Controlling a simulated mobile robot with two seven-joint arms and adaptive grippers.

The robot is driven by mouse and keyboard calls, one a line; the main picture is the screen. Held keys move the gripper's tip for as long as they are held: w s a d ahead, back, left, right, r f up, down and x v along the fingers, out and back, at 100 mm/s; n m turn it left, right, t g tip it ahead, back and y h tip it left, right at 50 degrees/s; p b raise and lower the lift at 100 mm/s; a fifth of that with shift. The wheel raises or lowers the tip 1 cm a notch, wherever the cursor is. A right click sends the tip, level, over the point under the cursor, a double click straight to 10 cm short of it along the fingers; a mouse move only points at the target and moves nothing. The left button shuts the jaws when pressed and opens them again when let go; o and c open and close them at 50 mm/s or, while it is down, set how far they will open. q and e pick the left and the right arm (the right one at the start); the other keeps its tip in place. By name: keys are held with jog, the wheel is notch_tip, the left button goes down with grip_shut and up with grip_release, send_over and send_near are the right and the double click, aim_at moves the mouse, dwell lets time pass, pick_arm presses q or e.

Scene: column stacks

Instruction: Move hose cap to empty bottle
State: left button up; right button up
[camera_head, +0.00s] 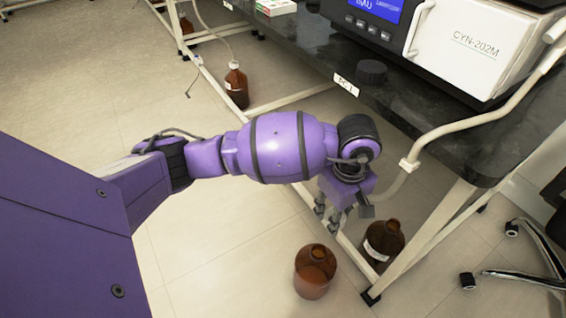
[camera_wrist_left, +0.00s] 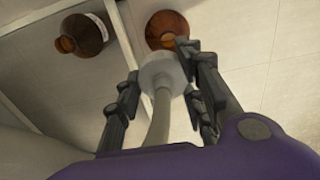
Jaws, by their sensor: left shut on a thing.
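My left gripper (camera_head: 338,212) is low beside the bench, shut on the white hose cap (camera_wrist_left: 162,70), with the hose (camera_wrist_left: 160,118) running back between its fingers. The cap is hidden in the head view. Two open brown bottles stand on the floor below. The unlabelled bottle (camera_head: 315,272) is nearer; the labelled bottle (camera_head: 384,243) is right of it by the bench leg. In the wrist view the cap overlaps the lower edge of the unlabelled bottle (camera_wrist_left: 168,28), apparently above and apart from it. The labelled bottle (camera_wrist_left: 84,34) is to its left. I cannot tell their fill. My right gripper is out of view.
The dark bench (camera_head: 480,145) carries a white instrument (camera_head: 465,45) and a black knob-like object (camera_head: 371,72). White bench legs and rails stand near my gripper. Another brown bottle (camera_head: 237,87) with a tube stands farther back. A chair base (camera_head: 520,272) is at the right.

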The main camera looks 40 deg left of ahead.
aim_at(320, 249)
pick_arm(q)
jog(key=f+n, duration=0.2)
jog(key=f, duration=0.2)
jog(key=a+f+n, duration=0.1)
jog(key=f+n, duration=0.1)
jog(key=f, duration=0.2)
jog(key=s+f+n+b, duration=0.1)
jog(key=f+n, duration=0.1)
jog(key=f, duration=0.2)
jog(key=shift+s+a+f, duration=0.1)
jog(key=shift+a+f, duration=0.05)
jog(key=shift+f+b, duration=0.9)
jog(key=shift+f, duration=0.95)
